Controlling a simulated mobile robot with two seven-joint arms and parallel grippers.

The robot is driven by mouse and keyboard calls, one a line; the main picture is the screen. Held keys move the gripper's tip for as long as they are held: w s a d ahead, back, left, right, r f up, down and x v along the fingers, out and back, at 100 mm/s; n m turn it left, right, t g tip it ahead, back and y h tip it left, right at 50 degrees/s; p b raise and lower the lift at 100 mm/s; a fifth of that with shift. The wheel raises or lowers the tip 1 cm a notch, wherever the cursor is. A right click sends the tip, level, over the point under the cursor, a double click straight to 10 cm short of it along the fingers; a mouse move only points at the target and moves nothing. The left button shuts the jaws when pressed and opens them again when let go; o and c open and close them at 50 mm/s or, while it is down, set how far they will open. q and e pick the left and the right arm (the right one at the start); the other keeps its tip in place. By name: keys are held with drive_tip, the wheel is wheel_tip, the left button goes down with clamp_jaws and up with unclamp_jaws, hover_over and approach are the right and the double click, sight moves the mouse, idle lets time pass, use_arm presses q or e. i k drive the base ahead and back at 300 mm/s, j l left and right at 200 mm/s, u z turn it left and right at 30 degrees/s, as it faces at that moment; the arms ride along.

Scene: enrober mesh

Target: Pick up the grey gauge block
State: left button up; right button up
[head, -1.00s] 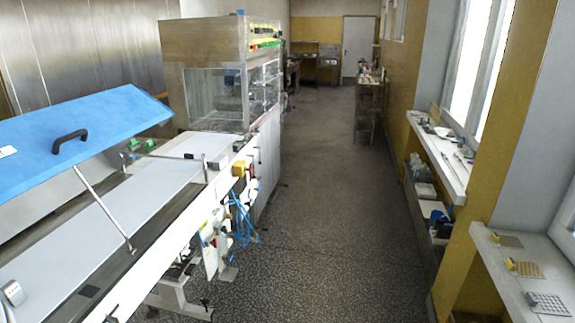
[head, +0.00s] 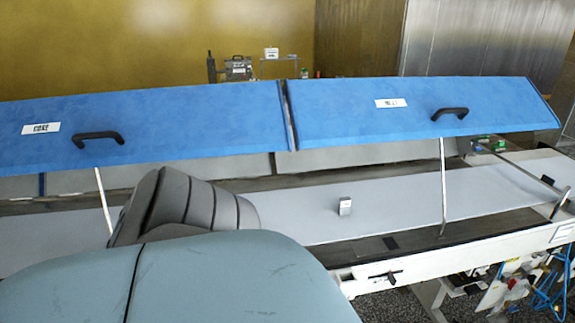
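Neither of my grippers shows in the head view. A large teal rounded shape and a ribbed grey part, seemingly my own arm, fill the lower left and hide part of the belt.
Two raised blue lids, the left lid (head: 200,125) and the right lid (head: 350,105), slant over the belt's far side on thin metal struts. A white side rail (head: 440,262) with a small black handle (head: 385,277) runs along the near side.

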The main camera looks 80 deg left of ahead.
sight(344, 207)
drive_tip(key=u, duration=2)
drive_tip(key=i+u, duration=0.2)
drive_tip(key=u, duration=0.2)
drive_tip(key=i+l+u, duration=0.1)
drive_tip(key=u, duration=0.3)
drive_tip(key=i+l+u, duration=0.15)
drive_tip(key=i+u, duration=0.15)
drive_tip(key=u, duration=0.15)
